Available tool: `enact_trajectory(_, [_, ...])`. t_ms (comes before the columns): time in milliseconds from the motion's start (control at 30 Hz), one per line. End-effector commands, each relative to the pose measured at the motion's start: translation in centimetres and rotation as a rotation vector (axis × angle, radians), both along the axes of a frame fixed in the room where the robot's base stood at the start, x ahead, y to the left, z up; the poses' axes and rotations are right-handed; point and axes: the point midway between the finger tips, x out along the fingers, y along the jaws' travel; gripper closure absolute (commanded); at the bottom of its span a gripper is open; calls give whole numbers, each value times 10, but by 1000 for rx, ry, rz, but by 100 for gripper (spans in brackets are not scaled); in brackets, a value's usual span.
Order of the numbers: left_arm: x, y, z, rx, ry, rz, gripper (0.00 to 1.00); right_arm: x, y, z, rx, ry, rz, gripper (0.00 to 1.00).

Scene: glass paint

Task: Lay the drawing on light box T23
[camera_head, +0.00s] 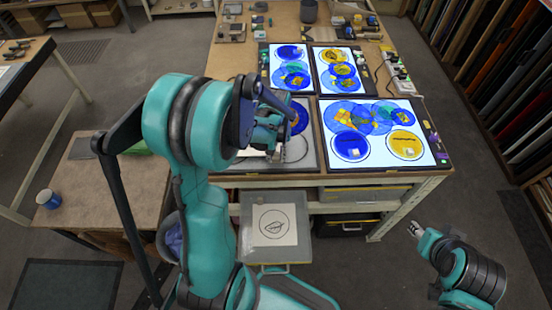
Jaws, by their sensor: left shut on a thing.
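A white drawing (273,225) with a circle and a leaf-like shape lies on an open tray or drawer (250,252) below the bench front. My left gripper (289,150) is over the near-left light box (308,162), which looks grey and unlit at its front. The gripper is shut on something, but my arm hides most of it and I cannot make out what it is. A white patch shows beside the gripper. The label T23 cannot be read on any box. My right gripper (415,230) is low at the right, away from the bench; its fingers are too small to judge.
Lit light boxes with coloured glass circles lie at the back left (290,52), back right (340,70) and near right (375,130). A side table (95,195) with a blue mug (47,199) stands left. Racks of sheets (500,50) line the right.

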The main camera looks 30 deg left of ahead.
Motion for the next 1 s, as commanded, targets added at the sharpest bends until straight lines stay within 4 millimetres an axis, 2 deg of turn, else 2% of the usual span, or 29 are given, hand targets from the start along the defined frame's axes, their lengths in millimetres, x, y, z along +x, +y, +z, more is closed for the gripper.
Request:
enact_trajectory(33, [0, 0, -11, 0, 0, 0, 100, 0, 0, -6, 0, 0, 0, 60])
enact_trajectory(100, [0, 0, -16, 0, 0, 0, 100, 0, 0, -7, 0, 0, 0, 60])
enact_trajectory(433, [0, 0, -18, 0, 0, 0, 100, 0, 0, -9, 0, 0, 0, 60])
enact_trajectory(467, [0, 0, -18, 0, 0, 0, 76, 0, 0, -9, 0, 0, 0, 60])
enact_trajectory(533, [0, 0, -17, 0, 0, 0, 58, 0, 0, -8, 0, 0, 0, 60])
enact_trajectory(867, [0, 0, -15, 0, 0, 0, 58, 0, 0, -6, 0, 0, 0, 60])
enact_trajectory(1000, [0, 0, -1, 0, 0, 0, 58, 0, 0, 0, 0, 0, 0, 60])
